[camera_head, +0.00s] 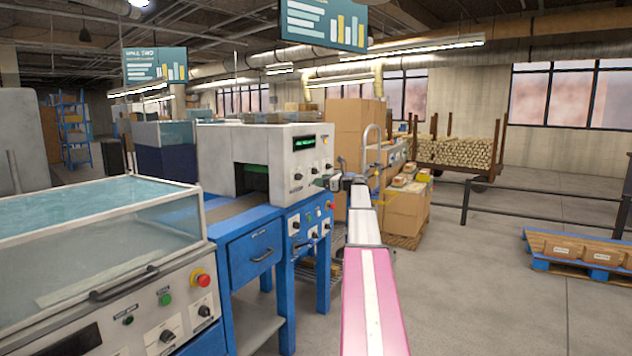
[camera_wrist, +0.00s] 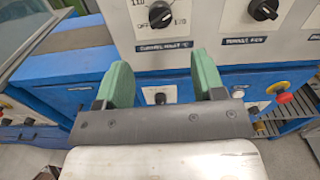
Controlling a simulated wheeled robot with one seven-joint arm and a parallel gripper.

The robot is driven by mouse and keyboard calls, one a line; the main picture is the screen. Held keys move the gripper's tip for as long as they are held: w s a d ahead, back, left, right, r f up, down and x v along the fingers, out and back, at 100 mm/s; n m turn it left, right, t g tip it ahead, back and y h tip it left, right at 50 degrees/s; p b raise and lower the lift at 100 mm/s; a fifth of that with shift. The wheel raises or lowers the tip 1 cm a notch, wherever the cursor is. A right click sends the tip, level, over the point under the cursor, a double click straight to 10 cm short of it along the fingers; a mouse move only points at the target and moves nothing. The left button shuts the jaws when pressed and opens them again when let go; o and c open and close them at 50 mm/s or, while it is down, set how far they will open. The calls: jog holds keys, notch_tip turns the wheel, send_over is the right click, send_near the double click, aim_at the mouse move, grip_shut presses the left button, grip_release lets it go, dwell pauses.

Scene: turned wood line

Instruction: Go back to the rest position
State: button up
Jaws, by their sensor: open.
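My gripper (camera_wrist: 168,88) shows in the wrist view with its two green fingers apart and nothing between them. It is in front of the grey machine's (camera_wrist: 205,30) knob panel and the blue cabinet (camera_wrist: 60,65) below it. In the head view my pink and white arm stretches forward, and my gripper (camera_head: 328,181) is small at its far end, beside the right side of the grey machine (camera_head: 262,150). The fingers are too small there to make out. Whether they touch the panel cannot be told.
A blue workbench (camera_head: 258,255) with a drawer stands under the machine. A glass-covered machine (camera_head: 100,240) is at near left. Boxes on a pallet (camera_head: 405,215) stand beyond my arm. A dark rail (camera_head: 540,205) and a blue pallet (camera_head: 575,265) are at right. Open floor lies between.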

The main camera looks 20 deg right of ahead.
dwell(0.4)
jog(key=s+a+f+n+g+h, duration=0.2)
jog(key=s+a+f+n+g, duration=0.35)
jog(key=a+f, duration=0.75)
jog(key=s+a+f+n+g+h, duration=0.1)
jog(key=s+a+f+n+g, duration=0.2)
jog(key=s+a+f+n, duration=0.6)
jog(key=s+a+f+n+g+h, duration=0.2)
jog(key=s+a+f+n, duration=0.2)
jog(key=s+f, duration=0.3)
jog(key=s+a+f+n+g+h, duration=0.1)
jog(key=s+a+f+n+h, duration=0.2)
jog(key=s+f, duration=0.4)
jog(key=s+a+f+n+g+h, duration=0.2)
jog(key=s+a+f+n, duration=0.4)
jog(key=s, duration=1)
jog(key=shift+a+f+g+h, duration=0.4)
jog(key=shift+f+h, duration=0.1)
jog(key=shift+f, duration=0.3)
